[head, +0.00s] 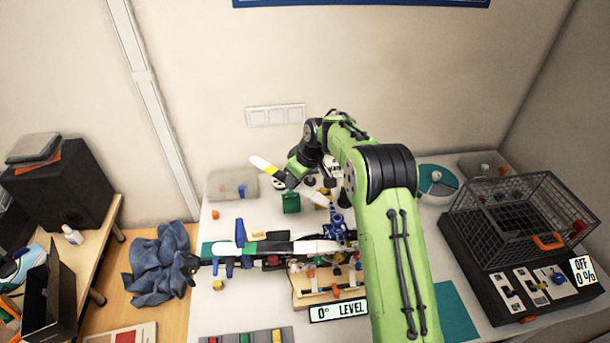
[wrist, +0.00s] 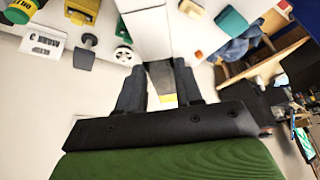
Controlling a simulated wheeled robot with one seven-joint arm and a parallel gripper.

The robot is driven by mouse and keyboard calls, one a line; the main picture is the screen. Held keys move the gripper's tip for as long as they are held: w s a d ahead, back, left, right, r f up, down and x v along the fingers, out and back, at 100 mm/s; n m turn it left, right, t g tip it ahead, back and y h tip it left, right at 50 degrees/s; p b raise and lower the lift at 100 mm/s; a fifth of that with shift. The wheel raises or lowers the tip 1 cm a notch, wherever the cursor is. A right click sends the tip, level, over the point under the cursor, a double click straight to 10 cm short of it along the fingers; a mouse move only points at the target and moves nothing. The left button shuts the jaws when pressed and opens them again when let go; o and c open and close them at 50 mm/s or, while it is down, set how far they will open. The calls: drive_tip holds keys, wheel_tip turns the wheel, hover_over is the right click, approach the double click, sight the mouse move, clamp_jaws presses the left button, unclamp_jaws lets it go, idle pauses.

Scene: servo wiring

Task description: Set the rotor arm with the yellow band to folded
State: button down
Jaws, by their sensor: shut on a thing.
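The white rotor arm with the yellow band (head: 271,168) points up and to the left in the head view, raised above the table. My arm covers the frame's right side, so the yellow-banded arm's hinge is hard to make out.
A display reading "0° LEVEL" (head: 338,311) stands in front of the frame. A wire cage (head: 525,225) on a black switch box is at the right. A clear bin (head: 231,185) and several small parts lie behind the frame.

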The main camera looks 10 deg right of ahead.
drive_tip(key=s+a+n+g+y+b, duration=0.1)
drive_tip(key=s+a+n+g+b, duration=0.2)
drive_tip(key=s+n, duration=0.7)
drive_tip(key=shift+s+a+n+g+b, duration=0.25)
drive_tip(key=shift+a+n+g+b, duration=0.1)
drive_tip(key=shift+a+n+g, duration=0.2)
drive_tip(key=shift+d, duration=0.1)
drive_tip(key=c, duration=0.7)
unclamp_jaws()
drive_tip(key=p+v, duration=0.2)
drive_tip(key=v, duration=0.3)
drive_tip(key=p+v, duration=0.1)
drive_tip(key=v, duration=0.4)
drive_tip(key=p+v, duration=0.2)
drive_tip(key=v, duration=0.3)
drive_tip(key=shift+d+r+p, duration=0.25)
drive_tip(key=shift+d+p, duration=0.05)
drive_tip(key=shift+d, duration=0.2)
